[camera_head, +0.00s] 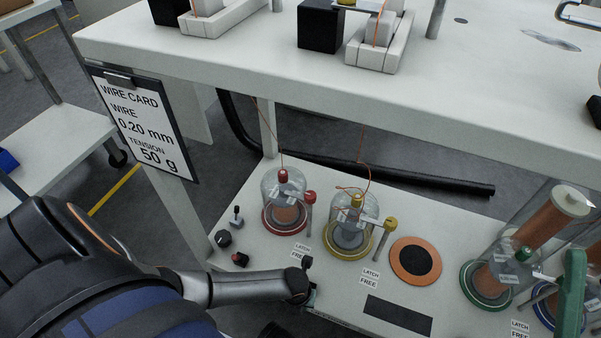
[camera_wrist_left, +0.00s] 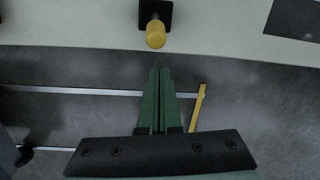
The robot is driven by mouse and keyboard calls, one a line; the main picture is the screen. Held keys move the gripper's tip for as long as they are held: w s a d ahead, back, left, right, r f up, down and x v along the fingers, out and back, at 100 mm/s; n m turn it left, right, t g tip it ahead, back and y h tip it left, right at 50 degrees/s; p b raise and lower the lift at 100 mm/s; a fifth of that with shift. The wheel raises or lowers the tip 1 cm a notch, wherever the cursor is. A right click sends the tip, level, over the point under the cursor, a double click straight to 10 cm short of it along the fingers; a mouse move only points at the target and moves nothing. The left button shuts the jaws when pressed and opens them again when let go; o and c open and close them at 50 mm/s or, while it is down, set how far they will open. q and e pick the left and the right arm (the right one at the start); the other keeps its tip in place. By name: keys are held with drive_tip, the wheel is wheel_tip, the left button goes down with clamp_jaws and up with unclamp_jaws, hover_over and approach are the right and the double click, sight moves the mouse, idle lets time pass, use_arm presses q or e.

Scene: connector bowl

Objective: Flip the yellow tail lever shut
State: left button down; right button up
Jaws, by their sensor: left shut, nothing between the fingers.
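The yellow-marked jar (camera_head: 349,226) stands on the lower shelf, with a yellow-capped lever (camera_head: 384,238) upright at its right side. In the left wrist view a yellow knob (camera_wrist_left: 155,36) on a black mount sits at the shelf's front edge; I cannot tell whether it is the tail lever, and it does not stand out in the head view. My left gripper (camera_head: 313,294) is at the shelf's front edge, below and left of the yellow jar. Its green fingers (camera_wrist_left: 160,80) are shut and empty, just short of the knob and apart from it.
A red-marked jar (camera_head: 286,211) stands left of the yellow one, a green-marked jar (camera_head: 490,285) to the right. An orange ring (camera_head: 415,258) and a dark mat (camera_head: 398,315) lie on the shelf. The upper table (camera_head: 480,110) overhangs the shelf's back.

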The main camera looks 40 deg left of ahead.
use_arm(q)
drive_tip(key=shift+w+a+r, duration=0.3)
drive_tip(key=shift+w+r, duration=0.1)
drive_tip(key=shift+w, duration=0.25)
drive_tip(key=shift+w+a+r, duration=0.3)
drive_tip(key=shift+w+r, duration=0.1)
drive_tip(key=shift+w, duration=0.2)
use_arm(e)
drive_tip(key=shift+f, duration=0.2)
